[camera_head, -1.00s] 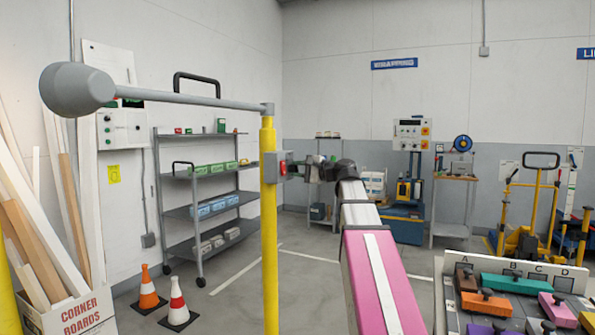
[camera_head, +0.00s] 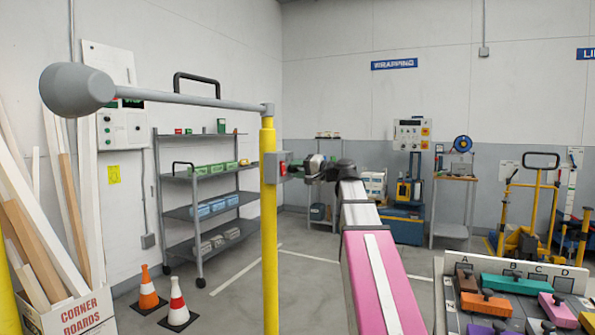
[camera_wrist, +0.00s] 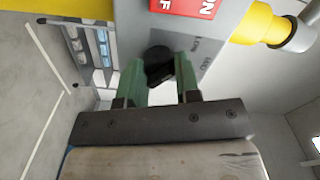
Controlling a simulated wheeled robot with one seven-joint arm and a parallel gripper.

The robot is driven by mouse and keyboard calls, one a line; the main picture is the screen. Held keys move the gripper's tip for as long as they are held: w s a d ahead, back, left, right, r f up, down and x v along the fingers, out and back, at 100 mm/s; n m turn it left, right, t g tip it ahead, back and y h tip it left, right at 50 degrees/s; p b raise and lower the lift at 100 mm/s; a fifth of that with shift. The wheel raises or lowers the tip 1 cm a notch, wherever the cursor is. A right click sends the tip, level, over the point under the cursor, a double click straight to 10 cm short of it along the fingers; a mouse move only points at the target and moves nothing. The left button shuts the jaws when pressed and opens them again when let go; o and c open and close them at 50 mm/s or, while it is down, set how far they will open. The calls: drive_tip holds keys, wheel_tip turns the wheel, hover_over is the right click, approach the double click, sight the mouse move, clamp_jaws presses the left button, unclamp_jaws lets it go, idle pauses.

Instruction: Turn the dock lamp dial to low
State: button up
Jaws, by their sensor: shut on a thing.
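The dock lamp dial (camera_wrist: 158,66) is a round black knob on a grey box, seen in the wrist view. My gripper (camera_wrist: 159,76) has its green fingers on either side of the knob and is shut on it. Small lettering beside the knob seems to include "LOW"; the rest is hard to read. Where the dial points cannot be told. In the head view the grey control box (camera_head: 270,166) is fixed to the yellow post (camera_head: 269,230). There my gripper (camera_head: 296,171) reaches it from the right, and the dial is too small to make out.
A red ON/OFF plate (camera_wrist: 187,5) sits beside the dial. The lamp's grey arm (camera_head: 180,99) extends left from the post top to its head (camera_head: 77,90). Two cones (camera_head: 177,306) stand left of the post. A panel of coloured blocks (camera_head: 505,312) is at front right.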

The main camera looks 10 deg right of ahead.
drive_tip(key=shift+f, duration=0.1)
drive_tip(key=o, duration=0.9)
drive_tip(key=v, duration=1.1)
drive_tip(key=a+f+g+h, duration=0.2)
drive_tip(key=a+f+h, duration=0.1)
drive_tip(key=f, duration=1.3)
drive_tip(key=a+f+g+h, duration=0.3)
drive_tip(key=a+f, duration=0.1)
drive_tip(key=f, duration=1.2)
drive_tip(key=s+f+n+g+h, duration=0.1)
drive_tip(key=s+f+g+h, duration=0.1)
drive_tip(key=s+f, duration=0.3)
drive_tip(key=s+a+f+n+g+h, duration=0.1)
drive_tip(key=s+f+h, duration=0.2)
drive_tip(key=f, duration=1.1)
drive_tip(key=s+f+n+g+h, duration=0.1)
drive_tip(key=s+f+g+h, duration=0.1)
drive_tip(key=s+f, duration=0.5)
drive_tip(key=shift+a+f+g+h, duration=0.2)
drive_tip(key=shift+f+h, duration=0.2)
drive_tip(key=shift+f, duration=0.35)
drive_tip(key=shift+a+f+g+h, duration=0.1)
drive_tip(key=shift+a+f+h, duration=0.1)
drive_tip(key=shift+f+h, duration=0.4)
